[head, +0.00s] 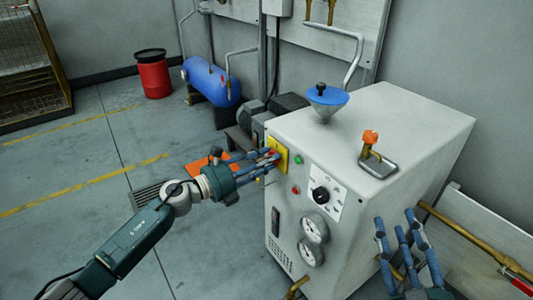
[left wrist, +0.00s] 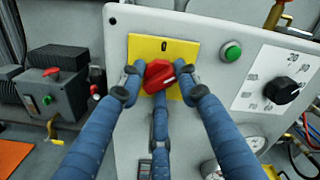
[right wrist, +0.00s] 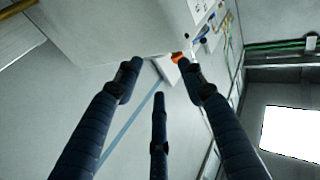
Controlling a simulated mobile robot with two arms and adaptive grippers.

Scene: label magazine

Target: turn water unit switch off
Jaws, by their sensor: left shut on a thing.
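The water unit (head: 380,115) is a light grey cabinet at the centre right of the head view. Its red rotary switch (left wrist: 160,75) sits on a yellow plate (left wrist: 150,46) with a "0" mark above, on the unit's front panel. My left gripper (head: 272,160) is at this switch, its fingers closed around the red knob; it also shows in the left wrist view (left wrist: 158,82). The knob looks tilted in that view. My right gripper (head: 405,225) is open and empty beside the unit's right side, with its fingers spread in the right wrist view (right wrist: 160,75).
Right of the switch are a green button (left wrist: 231,51), a black dial (head: 320,195) and gauges (head: 313,228). A blue funnel (head: 327,97) and an orange-handled valve (head: 370,138) sit on top. A blue tank (head: 212,82) and red barrel (head: 153,78) stand behind.

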